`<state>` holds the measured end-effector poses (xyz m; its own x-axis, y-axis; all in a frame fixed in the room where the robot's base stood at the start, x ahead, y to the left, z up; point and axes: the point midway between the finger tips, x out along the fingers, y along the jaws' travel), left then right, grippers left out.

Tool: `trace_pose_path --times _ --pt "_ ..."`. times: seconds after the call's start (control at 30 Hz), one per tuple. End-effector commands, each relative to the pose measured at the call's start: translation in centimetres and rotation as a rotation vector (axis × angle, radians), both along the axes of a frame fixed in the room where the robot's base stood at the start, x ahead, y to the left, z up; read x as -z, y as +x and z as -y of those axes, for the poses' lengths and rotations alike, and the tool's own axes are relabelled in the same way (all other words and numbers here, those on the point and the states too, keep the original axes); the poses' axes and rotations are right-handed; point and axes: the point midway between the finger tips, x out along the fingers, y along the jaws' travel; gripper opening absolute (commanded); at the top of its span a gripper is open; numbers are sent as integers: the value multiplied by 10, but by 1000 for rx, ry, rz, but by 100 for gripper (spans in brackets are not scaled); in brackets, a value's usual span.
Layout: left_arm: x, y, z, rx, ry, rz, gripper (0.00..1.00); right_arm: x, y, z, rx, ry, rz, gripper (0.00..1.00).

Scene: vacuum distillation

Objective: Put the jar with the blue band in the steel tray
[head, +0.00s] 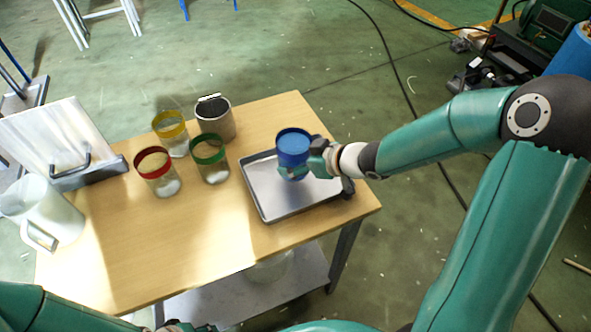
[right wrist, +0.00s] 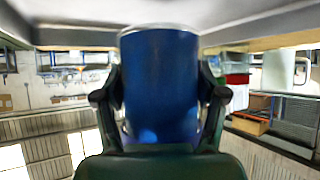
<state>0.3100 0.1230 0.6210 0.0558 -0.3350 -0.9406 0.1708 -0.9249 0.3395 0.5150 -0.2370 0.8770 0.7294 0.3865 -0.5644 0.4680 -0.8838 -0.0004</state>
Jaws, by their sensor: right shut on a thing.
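The jar with the blue band (head: 293,143) is upright over the steel tray (head: 262,202) in the head view. My right gripper (head: 310,164) is shut on it from the right. In the right wrist view the blue band (right wrist: 160,85) fills the middle, with a finger on each side. The tray's grey surface (right wrist: 75,20) shows along the top there. I cannot tell whether the jar's base touches the tray. Only a small part of my left gripper (head: 185,327) shows at the bottom edge, and its fingers are not clear.
Jars with red (head: 155,162), yellow (head: 169,126) and green (head: 208,150) bands stand left of the tray. A grey metal beaker (head: 216,118) stands behind. A white jug (head: 42,212) and a tilted panel (head: 55,138) are at the far left. The table's front middle is clear.

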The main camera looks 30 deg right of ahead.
Motion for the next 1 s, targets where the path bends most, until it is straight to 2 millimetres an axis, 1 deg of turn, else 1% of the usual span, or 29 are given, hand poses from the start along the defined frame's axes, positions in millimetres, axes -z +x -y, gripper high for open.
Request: trace_pose_path --times 0.03,0.1,0.17,0.47,0.57,0.6,0.73,0.77,1.0 --pt "7 0 0 0 0 0 44 12 0 0 0 2 -1 4" --pt "11 0 0 0 0 0 44 20 0 0 1 2 0 4" --pt "12 0 0 0 0 0 44 24 0 1 2 2 1 4" --pt "11 0 0 0 0 0 44 24 0 1 2 0 3 4" --pt "14 0 0 0 0 0 44 27 0 1 2 0 3 4" --pt "14 0 0 0 0 0 44 29 -1 1 1 0 -1 72" --pt "13 0 0 0 0 0 44 28 -1 1 1 0 -1 94" --pt "13 0 0 0 0 0 44 28 -1 1 1 0 -1 96" --pt "13 0 0 0 0 0 44 28 0 0 1 0 -1 96"
